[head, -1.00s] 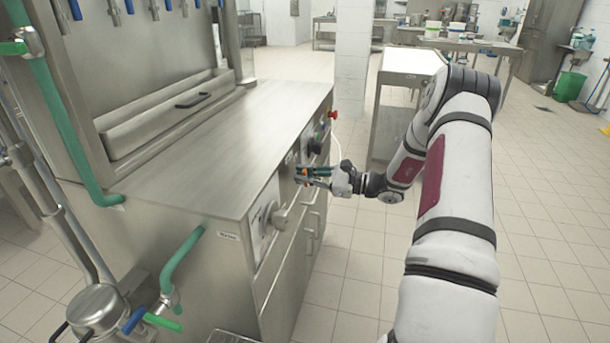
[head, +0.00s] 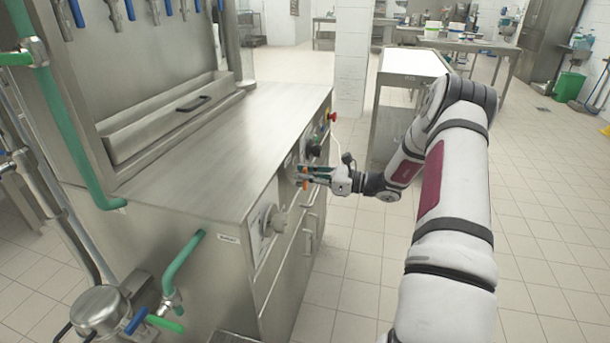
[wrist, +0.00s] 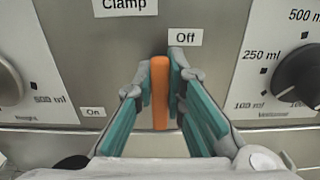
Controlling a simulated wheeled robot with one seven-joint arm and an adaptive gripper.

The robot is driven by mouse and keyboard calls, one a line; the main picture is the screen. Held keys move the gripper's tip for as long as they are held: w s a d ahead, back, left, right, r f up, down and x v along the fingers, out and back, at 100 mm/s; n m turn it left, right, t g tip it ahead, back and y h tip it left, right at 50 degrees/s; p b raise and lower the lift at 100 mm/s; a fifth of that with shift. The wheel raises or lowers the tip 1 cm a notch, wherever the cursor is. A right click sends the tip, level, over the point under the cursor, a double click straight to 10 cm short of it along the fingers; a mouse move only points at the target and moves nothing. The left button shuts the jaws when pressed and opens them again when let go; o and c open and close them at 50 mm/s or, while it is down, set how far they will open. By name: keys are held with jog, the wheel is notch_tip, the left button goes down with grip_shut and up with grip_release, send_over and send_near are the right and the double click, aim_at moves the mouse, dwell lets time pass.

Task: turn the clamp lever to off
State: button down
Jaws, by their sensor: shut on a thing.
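The clamp lever (wrist: 160,95) is an orange bar on the steel front panel, standing upright in the wrist view, just left of and below the "Off" label (wrist: 185,37). The "Clamp" label (wrist: 124,6) is above it to the left, and the "On" label (wrist: 92,112) is low on the left. My gripper (wrist: 160,100) has its teal-padded fingers shut on the lever, one on each side. In the head view my gripper (head: 304,176) is at the machine's front panel, with a little orange of the lever showing between its fingers.
A dark volume knob (wrist: 300,78) is close on the right in the wrist view, and a pale knob (wrist: 8,82) is on the left. The steel machine top (head: 215,150) is bare. Open tiled floor (head: 540,220) lies to the right of my arm.

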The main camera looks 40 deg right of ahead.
jog(key=shift+f, duration=0.1)
jog(key=c, duration=1.6)
grip_release()
jog(key=v, duration=1.2)
jog(key=shift+d, duration=0.1)
